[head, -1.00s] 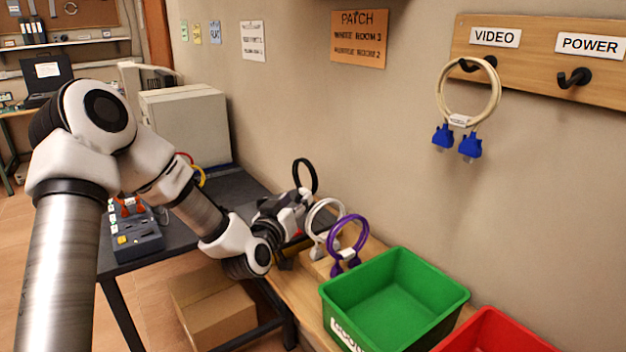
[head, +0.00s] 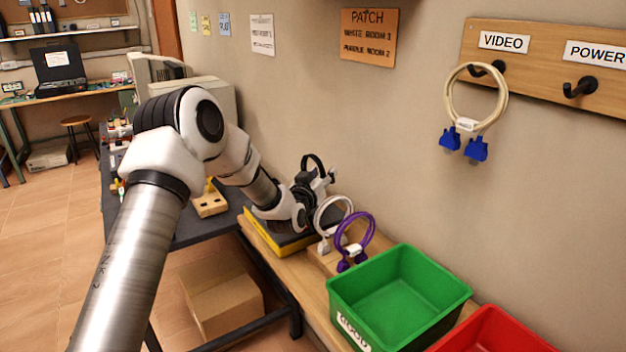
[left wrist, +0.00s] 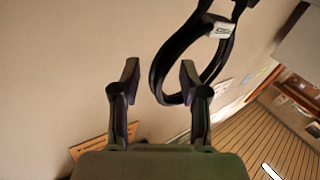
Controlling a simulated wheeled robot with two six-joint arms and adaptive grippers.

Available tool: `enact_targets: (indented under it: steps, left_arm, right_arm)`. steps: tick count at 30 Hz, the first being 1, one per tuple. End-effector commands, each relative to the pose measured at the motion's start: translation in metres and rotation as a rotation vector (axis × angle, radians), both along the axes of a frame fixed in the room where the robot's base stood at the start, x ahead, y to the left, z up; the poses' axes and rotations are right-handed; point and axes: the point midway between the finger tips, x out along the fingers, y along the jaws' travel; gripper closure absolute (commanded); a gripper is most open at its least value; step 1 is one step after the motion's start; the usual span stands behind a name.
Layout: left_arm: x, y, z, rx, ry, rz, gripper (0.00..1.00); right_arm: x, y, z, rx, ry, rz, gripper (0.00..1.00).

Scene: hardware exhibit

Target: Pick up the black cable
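The black cable (head: 314,160) is a coiled loop with a white label, standing upright behind the white cable in the head view. In the left wrist view the black cable (left wrist: 159,84) fills the upper middle, its label near the top. My left gripper (head: 322,181) is at the cable and partly hides it in the head view. In the left wrist view my left gripper (left wrist: 160,75) is open, and one side of the loop shows between its fingers. The right finger overlaps the loop. I cannot tell whether they touch. My right gripper is out of view.
A white cable (head: 321,217) and a purple cable (head: 370,236) stand close in front. A green bin (head: 335,291) and a red bin (head: 481,318) are nearer. A cream cable (head: 506,98) with blue plugs hangs on the VIDEO hook; the POWER hook (head: 580,88) is bare.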

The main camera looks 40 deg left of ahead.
Motion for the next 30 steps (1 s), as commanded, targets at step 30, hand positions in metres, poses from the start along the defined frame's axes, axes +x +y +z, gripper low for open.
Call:
enact_targets:
  steps: [30]
  left_arm:
    - [-0.033,0.007,0.038,-0.006,-0.003,0.002,1.0]
  right_arm:
    - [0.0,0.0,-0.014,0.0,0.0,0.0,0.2]
